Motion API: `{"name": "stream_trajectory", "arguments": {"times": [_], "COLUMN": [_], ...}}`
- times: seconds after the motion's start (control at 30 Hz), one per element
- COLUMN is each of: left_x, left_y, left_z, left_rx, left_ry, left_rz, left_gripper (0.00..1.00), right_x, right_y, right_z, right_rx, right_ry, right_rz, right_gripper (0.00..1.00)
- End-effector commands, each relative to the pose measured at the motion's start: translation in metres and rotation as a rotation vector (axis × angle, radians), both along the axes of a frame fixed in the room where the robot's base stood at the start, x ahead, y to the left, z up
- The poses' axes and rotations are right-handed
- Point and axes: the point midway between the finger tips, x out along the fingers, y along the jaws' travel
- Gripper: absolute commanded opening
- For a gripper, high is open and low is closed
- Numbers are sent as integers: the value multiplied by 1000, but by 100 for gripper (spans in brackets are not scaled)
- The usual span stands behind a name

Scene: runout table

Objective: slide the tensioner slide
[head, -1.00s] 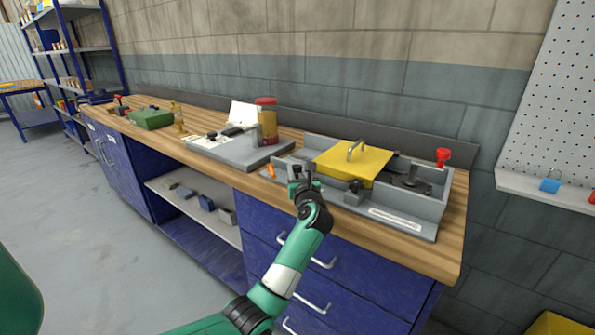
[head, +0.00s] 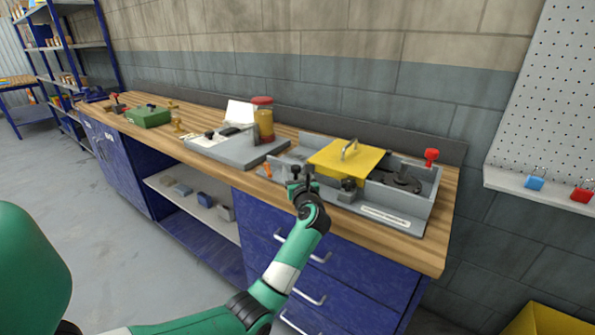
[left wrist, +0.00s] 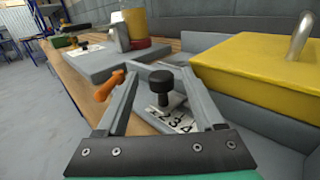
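The tensioner slide appears to be the small black knob (left wrist: 159,82) on a stem above a white numbered scale (left wrist: 172,120), in the left wrist view. It belongs to the grey fixture (head: 398,225) on the bench. My left gripper (head: 300,183) is at the fixture's front left end. In the left wrist view its two fingers (left wrist: 157,75) are apart, one on each side of the knob, with gaps visible. I cannot tell whether the fingertips reach past the knob. My right gripper is not in view.
A yellow cover (head: 345,160) with a handle lies on the fixture, right of the knob. An orange handle (left wrist: 109,86) is close beside my left finger. A red knob (head: 431,155) stands at the fixture's back right. A grey plate with a jar (head: 263,122) is to the left.

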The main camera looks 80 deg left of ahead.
Motion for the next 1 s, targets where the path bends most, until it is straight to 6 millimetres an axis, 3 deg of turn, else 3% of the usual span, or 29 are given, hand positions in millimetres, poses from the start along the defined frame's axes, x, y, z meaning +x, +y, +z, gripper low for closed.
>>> {"name": "stream_trajectory", "arguments": {"times": [0.37,0.8,1.0], "left_x": [0,-6,-8], "left_y": [-10,-103,-116], "left_z": [3,3,0], "left_rx": [0,0,0], "left_ry": [0,1,0], "left_rz": [-2,-4,-1], "left_gripper": [69,69,69], "right_x": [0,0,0], "right_y": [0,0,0], "right_z": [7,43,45], "right_rx": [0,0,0], "right_ry": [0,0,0], "right_rz": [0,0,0], "right_gripper": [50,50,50]}}
